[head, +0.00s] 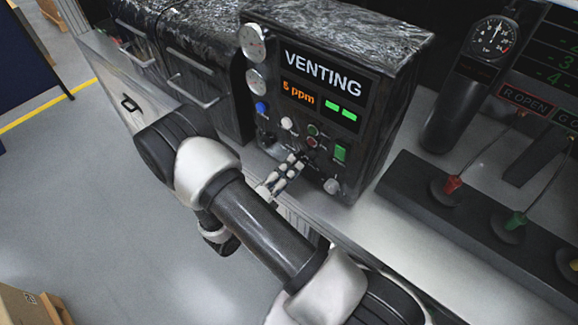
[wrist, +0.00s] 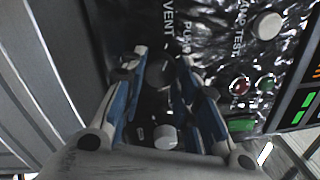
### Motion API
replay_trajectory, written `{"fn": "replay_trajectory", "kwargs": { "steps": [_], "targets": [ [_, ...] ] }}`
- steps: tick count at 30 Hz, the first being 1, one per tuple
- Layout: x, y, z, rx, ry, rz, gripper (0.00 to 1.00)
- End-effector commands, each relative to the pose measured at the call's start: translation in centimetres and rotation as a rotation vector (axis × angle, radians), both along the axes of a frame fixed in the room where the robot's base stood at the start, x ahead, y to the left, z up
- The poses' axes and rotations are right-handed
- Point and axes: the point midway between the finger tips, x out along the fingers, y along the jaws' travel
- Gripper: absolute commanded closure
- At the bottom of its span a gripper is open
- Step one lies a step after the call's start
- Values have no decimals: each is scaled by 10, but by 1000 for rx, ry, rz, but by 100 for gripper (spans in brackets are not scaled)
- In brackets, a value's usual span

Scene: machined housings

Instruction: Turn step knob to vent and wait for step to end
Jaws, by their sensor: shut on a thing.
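The machine's front panel has a display (head: 318,88) that reads VENTING, with an orange ppm figure and two green bars below. My gripper (head: 301,157) is at the lower part of this panel and hides what it holds there. In the wrist view my gripper (wrist: 163,66) has its two blue-sided fingers shut on a dark round knob (wrist: 158,73), the step knob. The word VENT is printed on the panel just beyond the knob.
Near the gripper are a white knob (head: 332,186), a green rocker switch (head: 340,153), small red and green buttons, and a blue knob (head: 262,107). A dark gauge post (head: 467,85) and a black strip with coloured clips stand at right. Floor is open at left.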

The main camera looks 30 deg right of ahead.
Motion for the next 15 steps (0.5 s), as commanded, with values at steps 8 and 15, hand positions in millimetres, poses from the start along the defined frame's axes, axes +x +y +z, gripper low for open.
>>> {"fn": "replay_trajectory", "kwargs": {
  "steps": [8, 15],
  "targets": [
    [0, 0, 0, -25, 70, 0, 95],
    [0, 0, -1, -29, 82, -1, 95]
  ]
}}
